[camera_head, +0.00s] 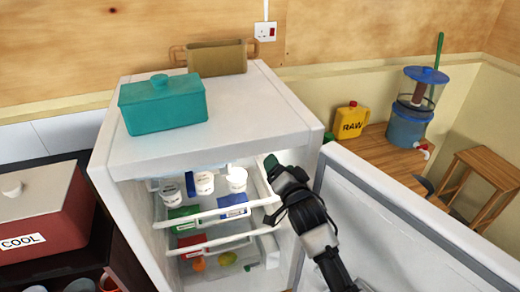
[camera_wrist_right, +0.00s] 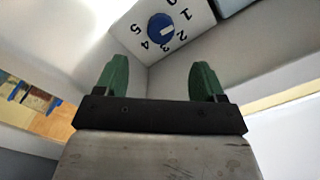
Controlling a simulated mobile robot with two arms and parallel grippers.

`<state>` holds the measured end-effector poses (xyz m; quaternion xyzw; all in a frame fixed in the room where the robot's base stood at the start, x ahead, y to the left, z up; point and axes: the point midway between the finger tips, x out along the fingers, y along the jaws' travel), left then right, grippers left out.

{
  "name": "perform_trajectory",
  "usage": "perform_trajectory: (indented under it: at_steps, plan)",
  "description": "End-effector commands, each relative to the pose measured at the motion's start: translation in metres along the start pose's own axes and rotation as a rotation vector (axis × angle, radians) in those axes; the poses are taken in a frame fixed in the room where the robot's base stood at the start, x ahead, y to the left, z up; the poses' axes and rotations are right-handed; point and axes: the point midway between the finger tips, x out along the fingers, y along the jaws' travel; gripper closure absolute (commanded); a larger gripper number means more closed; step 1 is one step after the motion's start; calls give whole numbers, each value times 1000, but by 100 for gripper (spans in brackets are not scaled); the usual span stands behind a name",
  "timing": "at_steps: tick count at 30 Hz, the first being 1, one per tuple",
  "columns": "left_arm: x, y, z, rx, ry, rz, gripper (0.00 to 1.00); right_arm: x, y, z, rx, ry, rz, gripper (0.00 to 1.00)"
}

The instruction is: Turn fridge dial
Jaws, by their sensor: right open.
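The fridge (camera_head: 215,150) stands with its door (camera_head: 400,225) open to the right. In the right wrist view the fridge dial (camera_wrist_right: 161,27) is a round blue knob with a white mark, on a white panel numbered around it, up inside the fridge. My right gripper (camera_head: 270,165) reaches into the upper right of the fridge opening, and the dial is hidden in the head view. In the wrist view my right gripper (camera_wrist_right: 158,75) has its green fingers apart with nothing between them. The dial lies beyond the fingertips, apart from them. My left gripper is not in view.
Shelves inside hold white tubs (camera_head: 204,183) and green (camera_head: 183,218), blue (camera_head: 233,205) and red (camera_head: 192,244) packs. A teal box (camera_head: 163,102) sits on the fridge top. A red COOL box (camera_head: 42,215) is at left. The open door flanks my right arm.

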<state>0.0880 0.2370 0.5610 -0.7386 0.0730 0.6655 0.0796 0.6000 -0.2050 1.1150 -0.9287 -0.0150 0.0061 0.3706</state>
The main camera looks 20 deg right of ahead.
Motion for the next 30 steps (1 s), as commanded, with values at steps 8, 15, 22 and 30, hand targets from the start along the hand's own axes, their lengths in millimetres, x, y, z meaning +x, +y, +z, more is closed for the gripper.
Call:
perform_trajectory:
  at_steps: [8,15,22,30]
  plan:
    - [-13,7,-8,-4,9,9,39,44,-3,-1,-4,-2,-1,31]
    - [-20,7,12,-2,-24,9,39,78,-3,0,-3,-1,-1,31]
    - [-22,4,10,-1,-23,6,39,95,-2,1,-4,-1,-1,31]
    - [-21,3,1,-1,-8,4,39,98,-1,1,-4,-1,-2,31]
